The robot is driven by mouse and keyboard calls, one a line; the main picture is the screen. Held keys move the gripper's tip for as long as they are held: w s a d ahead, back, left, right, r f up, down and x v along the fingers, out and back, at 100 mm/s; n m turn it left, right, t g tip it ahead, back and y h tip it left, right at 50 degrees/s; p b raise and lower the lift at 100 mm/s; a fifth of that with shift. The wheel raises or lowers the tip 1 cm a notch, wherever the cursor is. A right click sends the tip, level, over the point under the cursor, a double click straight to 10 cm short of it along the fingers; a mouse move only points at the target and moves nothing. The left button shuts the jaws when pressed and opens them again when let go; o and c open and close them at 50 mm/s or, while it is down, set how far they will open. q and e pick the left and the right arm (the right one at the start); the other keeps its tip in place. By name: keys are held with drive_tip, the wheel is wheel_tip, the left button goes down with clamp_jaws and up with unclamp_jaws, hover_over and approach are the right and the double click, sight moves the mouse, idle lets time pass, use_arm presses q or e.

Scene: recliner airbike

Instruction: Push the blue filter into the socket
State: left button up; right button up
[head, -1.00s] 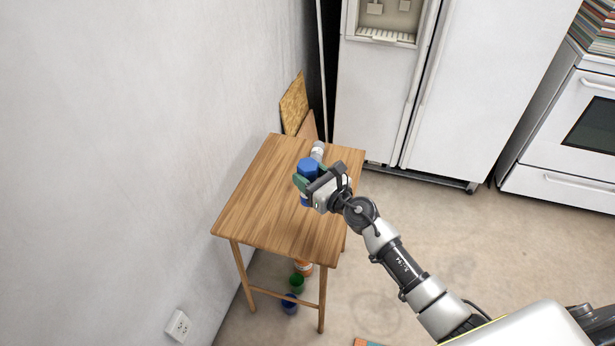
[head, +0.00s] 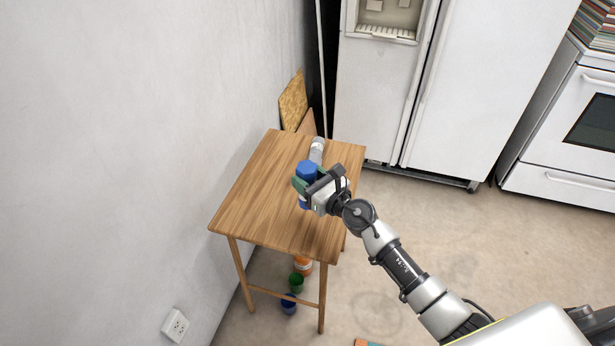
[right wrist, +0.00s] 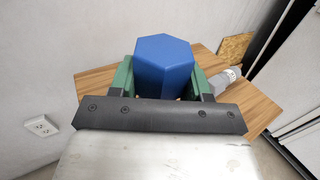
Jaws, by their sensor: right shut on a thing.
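The blue filter (head: 306,171), a blue piece with a hexagonal top, is held upright over the wooden table (head: 255,205). My right gripper (head: 308,187) is shut on it from the near right side. In the right wrist view the filter (right wrist: 164,66) stands between the green fingers, with its lower part hidden behind the gripper. A grey-white cylinder (head: 317,150) lies on the table just beyond the filter; I cannot tell if it is the socket. No socket shows clearly. My left gripper is not in view.
A wall runs along the table's left side. A white fridge (head: 465,80) stands behind it, with boards (head: 293,100) leaning beside it. Orange, green and blue containers (head: 296,283) stand on the floor under the table. The table's left and near parts are clear.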

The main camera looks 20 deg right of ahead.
drive_tip(key=shift+f+b, duration=1.55)
drive_tip(key=shift+f, duration=0.35)
drive_tip(key=shift+f+b, duration=0.3)
drive_tip(key=shift+b, duration=0.05)
drive_tip(key=shift+f+b, duration=0.45)
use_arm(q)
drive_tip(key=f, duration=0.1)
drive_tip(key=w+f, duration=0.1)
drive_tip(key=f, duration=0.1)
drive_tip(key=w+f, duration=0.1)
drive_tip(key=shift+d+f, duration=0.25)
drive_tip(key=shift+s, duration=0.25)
use_arm(e)
drive_tip(key=o, duration=1.1)
drive_tip(key=shift+c, duration=0.2)
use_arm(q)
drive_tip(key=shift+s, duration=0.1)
use_arm(e)
drive_tip(key=shift+o, duration=0.2)
